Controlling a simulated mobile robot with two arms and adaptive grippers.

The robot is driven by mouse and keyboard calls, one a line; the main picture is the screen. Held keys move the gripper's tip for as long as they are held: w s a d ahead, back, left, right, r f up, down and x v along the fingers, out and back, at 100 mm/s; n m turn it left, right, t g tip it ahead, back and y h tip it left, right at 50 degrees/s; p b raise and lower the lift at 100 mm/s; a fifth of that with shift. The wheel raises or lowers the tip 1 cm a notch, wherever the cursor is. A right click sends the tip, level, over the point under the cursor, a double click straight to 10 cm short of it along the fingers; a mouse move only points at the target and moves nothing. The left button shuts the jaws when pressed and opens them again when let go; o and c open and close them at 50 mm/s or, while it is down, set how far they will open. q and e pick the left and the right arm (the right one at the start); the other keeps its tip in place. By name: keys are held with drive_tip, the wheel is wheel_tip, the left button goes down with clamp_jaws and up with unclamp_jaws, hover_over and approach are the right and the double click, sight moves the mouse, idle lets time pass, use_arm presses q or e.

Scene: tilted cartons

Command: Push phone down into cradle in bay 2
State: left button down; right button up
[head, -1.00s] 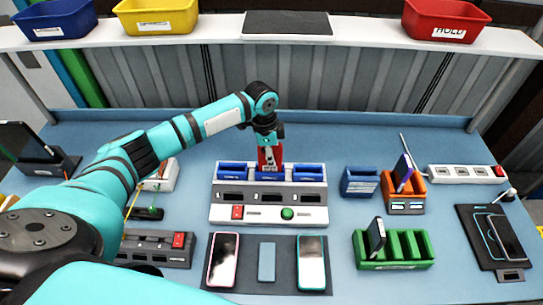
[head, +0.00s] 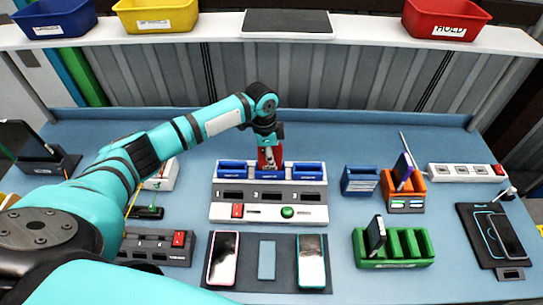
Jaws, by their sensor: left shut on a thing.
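The white and grey charging dock (head: 226,213) stands in the middle of the bench with three bays and blue cradles. The left blue cradle (head: 233,169) and the right blue cradle (head: 309,170) look empty. A red phone (head: 264,160) stands upright at the middle bay, its lower end hidden in or behind that cradle. My left gripper (head: 268,148) is shut on the red phone from above, and its fingers cover part of it. Whether the phone is fully seated cannot be seen. My right gripper is not in view.
A dark mat (head: 245,265) with two phones and a blue slab lies in front of the dock. A green rack (head: 410,258), an orange holder (head: 408,206) and a blue box (head: 360,181) stand to the right. A charging pad (head: 490,238) lies far right.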

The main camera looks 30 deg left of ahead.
use_arm(q)
drive_tip(key=c, duration=0.8)
unclamp_jaws()
drive_tip(key=shift+r, duration=3.5)
